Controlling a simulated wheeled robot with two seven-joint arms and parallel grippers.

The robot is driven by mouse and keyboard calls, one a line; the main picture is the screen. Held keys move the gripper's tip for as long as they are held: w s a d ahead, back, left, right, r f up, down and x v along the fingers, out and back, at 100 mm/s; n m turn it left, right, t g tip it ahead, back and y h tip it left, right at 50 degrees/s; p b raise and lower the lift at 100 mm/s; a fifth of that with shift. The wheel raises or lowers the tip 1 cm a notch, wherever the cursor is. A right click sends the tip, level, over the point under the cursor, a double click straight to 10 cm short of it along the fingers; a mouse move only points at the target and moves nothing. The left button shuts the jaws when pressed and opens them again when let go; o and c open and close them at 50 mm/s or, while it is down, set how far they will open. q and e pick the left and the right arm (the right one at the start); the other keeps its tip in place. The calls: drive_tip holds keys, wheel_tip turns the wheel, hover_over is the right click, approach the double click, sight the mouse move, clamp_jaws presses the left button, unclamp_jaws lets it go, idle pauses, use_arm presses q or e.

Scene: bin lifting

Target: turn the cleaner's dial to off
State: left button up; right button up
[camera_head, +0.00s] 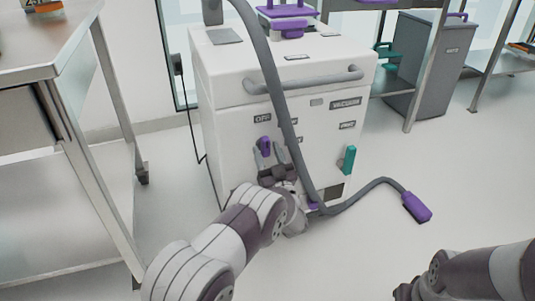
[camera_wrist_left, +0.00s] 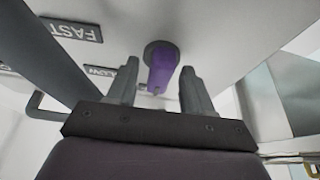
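The cleaner (camera_head: 225,75) is a white cabinet with a grey front handle. Its purple dial (camera_head: 265,146) is on the left part of the front panel, below a small label plate. In the left wrist view the dial (camera_wrist_left: 162,68) has a round dark base and a purple grip. My left gripper (camera_head: 271,157) is at the front panel by the dial. In the wrist view its two fingers (camera_wrist_left: 158,76) are apart, with the dial showing between them; I cannot tell whether either touches it. Plates reading FAST (camera_wrist_left: 72,30) and, partly hidden, SLOW (camera_wrist_left: 101,72) are to the left. My right gripper is out of view.
A grey hose (camera_head: 285,110) hangs down the cleaner's front, close to my left gripper, and ends in a purple nozzle (camera_head: 417,207) on the floor. A teal handle (camera_head: 349,159) is right of the hose. A steel table (camera_head: 50,50) stands left. Floor is open at right.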

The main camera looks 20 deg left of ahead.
use_arm(q)
drive_tip(key=shift+s+d+f, duration=0.1)
drive_tip(key=shift+s+d, duration=0.05)
drive_tip(key=shift+s, duration=0.05)
drive_tip(key=p+v, duration=0.5)
drive_tip(key=v, duration=0.7)
drive_tip(key=shift+d, duration=0.1)
